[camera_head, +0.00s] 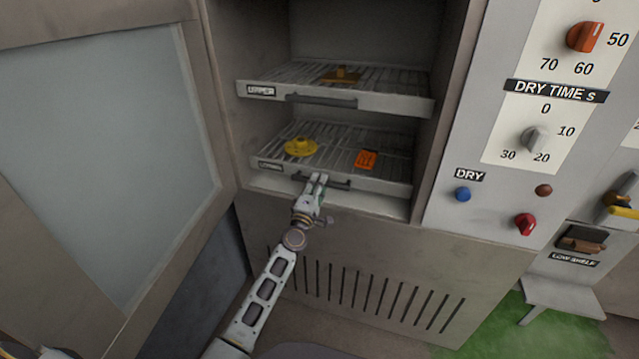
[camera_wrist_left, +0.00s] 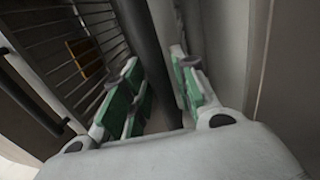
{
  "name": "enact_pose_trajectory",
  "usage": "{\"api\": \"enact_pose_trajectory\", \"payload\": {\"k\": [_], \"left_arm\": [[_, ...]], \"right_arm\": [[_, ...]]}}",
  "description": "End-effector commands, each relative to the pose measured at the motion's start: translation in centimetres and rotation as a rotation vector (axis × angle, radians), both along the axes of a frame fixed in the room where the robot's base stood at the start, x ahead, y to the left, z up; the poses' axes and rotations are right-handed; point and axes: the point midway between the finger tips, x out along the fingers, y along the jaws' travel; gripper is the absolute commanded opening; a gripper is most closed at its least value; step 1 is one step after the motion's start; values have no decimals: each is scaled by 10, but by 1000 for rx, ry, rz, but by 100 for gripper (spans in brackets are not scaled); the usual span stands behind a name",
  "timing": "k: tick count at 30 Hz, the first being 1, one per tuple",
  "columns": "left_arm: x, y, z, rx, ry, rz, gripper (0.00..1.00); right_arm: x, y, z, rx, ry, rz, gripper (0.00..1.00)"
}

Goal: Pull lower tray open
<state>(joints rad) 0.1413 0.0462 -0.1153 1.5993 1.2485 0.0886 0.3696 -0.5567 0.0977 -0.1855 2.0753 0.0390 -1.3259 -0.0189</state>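The lower tray (camera_head: 384,178) is a wire rack with a pale front edge, set inside the open cabinet. A yellow round piece (camera_head: 300,147) and an orange block (camera_head: 366,159) lie on it. Its dark bar handle (camera_head: 340,184) runs along the front. My left gripper (camera_head: 318,180) is at the left part of this handle. In the left wrist view the handle (camera_wrist_left: 146,45) passes between the green-padded fingers (camera_wrist_left: 160,95), which stand apart with gaps beside the bar. My right gripper is not in view.
The upper tray (camera_head: 400,103) with its own handle sits above, holding an orange-brown piece (camera_head: 342,76). The cabinet door (camera_head: 205,120) stands open at left. A control panel (camera_head: 475,215) with knobs and buttons is at right. A vented panel (camera_head: 410,255) lies below the opening.

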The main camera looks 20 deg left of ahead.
Motion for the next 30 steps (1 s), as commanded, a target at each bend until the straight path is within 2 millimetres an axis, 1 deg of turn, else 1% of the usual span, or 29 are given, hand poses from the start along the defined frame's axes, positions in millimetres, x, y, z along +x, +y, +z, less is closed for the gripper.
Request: {"api": "enact_pose_trajectory", "payload": {"k": [6, 12, 18, 24, 25, 30], "left_arm": [[10, 0, 2, 0, -1, 0, 28], [12, 0, 3, 0, 0, 0, 28], [12, 0, 3, 0, 0, 0, 28], [12, 0, 3, 0, 0, 0, 2], [12, 0, 3, 0, 0, 0, 0], [12, 0, 2, 0, 0, 0, 0]], "right_arm": [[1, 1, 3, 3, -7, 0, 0], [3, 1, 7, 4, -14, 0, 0], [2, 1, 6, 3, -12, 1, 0], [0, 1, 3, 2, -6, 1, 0], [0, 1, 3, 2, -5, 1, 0], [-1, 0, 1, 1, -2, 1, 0]]}}
